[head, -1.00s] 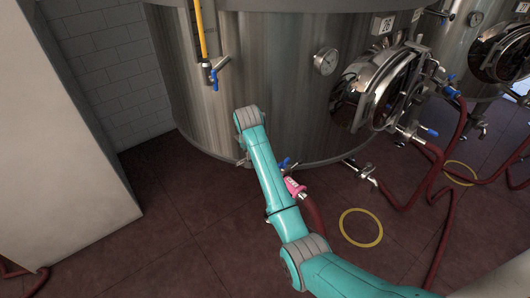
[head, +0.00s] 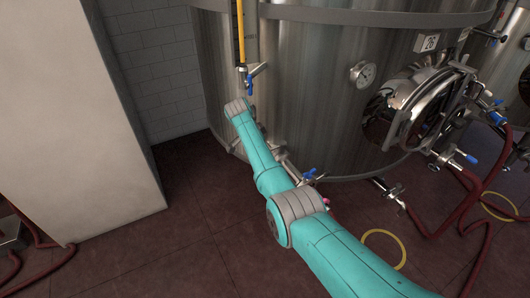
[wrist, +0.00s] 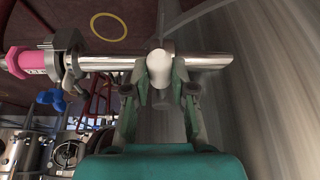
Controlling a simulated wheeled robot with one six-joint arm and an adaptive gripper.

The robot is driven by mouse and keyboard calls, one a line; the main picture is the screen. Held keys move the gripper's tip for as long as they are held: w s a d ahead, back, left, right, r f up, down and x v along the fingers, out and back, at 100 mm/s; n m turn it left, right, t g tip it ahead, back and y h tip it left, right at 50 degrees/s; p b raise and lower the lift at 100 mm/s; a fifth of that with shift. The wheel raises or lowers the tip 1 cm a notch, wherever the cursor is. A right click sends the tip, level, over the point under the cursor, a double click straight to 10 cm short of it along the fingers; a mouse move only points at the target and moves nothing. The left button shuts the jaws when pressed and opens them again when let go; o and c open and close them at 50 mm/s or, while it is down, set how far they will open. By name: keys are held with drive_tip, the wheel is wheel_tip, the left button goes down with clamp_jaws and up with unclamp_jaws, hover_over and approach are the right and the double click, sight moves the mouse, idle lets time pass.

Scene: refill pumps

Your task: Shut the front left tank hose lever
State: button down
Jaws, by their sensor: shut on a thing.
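A steel outlet pipe (wrist: 115,63) runs from the tank wall (wrist: 265,110) to a clamp and a pink hose coupling (wrist: 24,62) in the wrist view. My gripper (wrist: 160,82) is shut on a pale, round-ended handle (wrist: 160,66) in front of that pipe. The rest of this handle is mostly hidden, so I cannot tell its angle. A blue handle (wrist: 50,97) sits near the clamp, apart from my fingers. In the head view a blue lever (head: 310,173) shows beside my arm, low at the tank. My gripper is hidden there behind my arm.
The steel tank (head: 310,100) fills the middle, with a gauge (head: 362,74) and a round hatch (head: 425,105). Red hoses (head: 465,205) lie on the floor at right. A pale block (head: 75,130) stands at left.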

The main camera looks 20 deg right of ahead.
drive_tip(key=shift+w+a+m, duration=0.15)
drive_tip(key=shift+w+m, duration=0.3)
drive_tip(key=shift+m, duration=0.05)
drive_tip(key=c, duration=1)
unclamp_jaws()
drive_tip(key=shift+o, duration=0.2)
drive_tip(key=v, duration=1.2)
drive_tip(key=shift+w, duration=0.25)
